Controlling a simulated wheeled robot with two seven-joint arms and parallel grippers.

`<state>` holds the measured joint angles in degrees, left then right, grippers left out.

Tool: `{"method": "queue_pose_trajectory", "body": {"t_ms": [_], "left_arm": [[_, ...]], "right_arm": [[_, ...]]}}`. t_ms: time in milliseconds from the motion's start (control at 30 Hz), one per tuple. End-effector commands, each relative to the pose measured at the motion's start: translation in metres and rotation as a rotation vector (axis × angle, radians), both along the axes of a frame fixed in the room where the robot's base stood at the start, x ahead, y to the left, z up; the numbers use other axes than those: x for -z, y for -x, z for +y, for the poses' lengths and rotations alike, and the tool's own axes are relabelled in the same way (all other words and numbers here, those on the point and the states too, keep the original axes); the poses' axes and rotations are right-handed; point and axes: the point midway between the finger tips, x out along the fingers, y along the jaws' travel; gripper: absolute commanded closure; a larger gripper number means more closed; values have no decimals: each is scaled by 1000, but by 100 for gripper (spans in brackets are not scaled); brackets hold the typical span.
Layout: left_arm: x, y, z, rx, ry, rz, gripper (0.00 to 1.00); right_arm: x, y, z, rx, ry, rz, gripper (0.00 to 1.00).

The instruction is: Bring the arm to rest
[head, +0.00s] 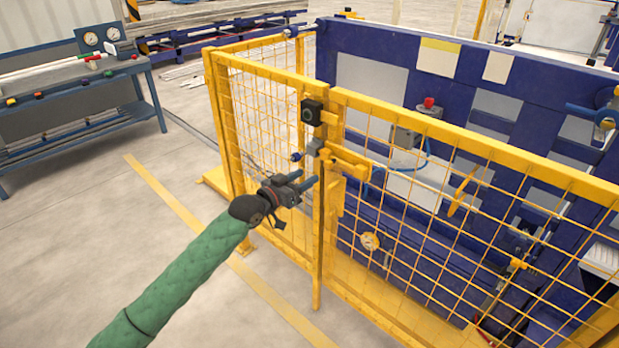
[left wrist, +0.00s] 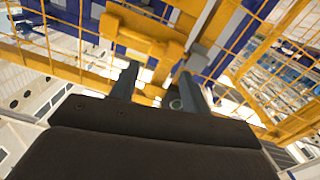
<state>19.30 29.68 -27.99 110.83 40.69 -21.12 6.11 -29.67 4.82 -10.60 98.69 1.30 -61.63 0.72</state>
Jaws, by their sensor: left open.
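My left arm, in a green sleeve, reaches in from the lower left of the head view. Its gripper (head: 308,183) is open, in front of the yellow mesh fence near the gate post (head: 322,225). In the left wrist view the two fingers (left wrist: 152,92) stand apart with nothing held between them. Behind them is the yellow latch (left wrist: 140,30), which also shows in the head view (head: 345,160). I cannot tell whether the fingers touch the fence. My right gripper is not in view.
The yellow mesh fence (head: 450,135) encloses a blue machine (head: 375,45). A dark box (head: 312,112) sits on the gate post. A blue workbench (head: 75,75) with pipes and gauges stands at the left. The floor (head: 80,230) left of the arm is clear.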

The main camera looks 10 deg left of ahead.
Motion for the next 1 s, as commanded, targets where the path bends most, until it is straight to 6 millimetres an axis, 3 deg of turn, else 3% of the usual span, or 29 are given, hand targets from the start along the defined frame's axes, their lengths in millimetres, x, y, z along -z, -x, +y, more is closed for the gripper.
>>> {"method": "queue_pose_trajectory", "body": {"t_ms": [400, 567, 667, 867, 1000], "left_arm": [[-1, 3, 2, 0, -3, -2, 53], [13, 3, 3, -3, -74, 33, 53], [34, -1, 11, -27, -186, 72, 53], [76, -24, 56, -144, -433, 157, 53], [120, -26, 82, -227, -549, 251, 53]], "right_arm": [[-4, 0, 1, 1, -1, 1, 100], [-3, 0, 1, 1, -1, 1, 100], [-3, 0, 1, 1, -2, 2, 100], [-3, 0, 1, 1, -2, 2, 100], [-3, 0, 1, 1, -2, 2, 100]]}}
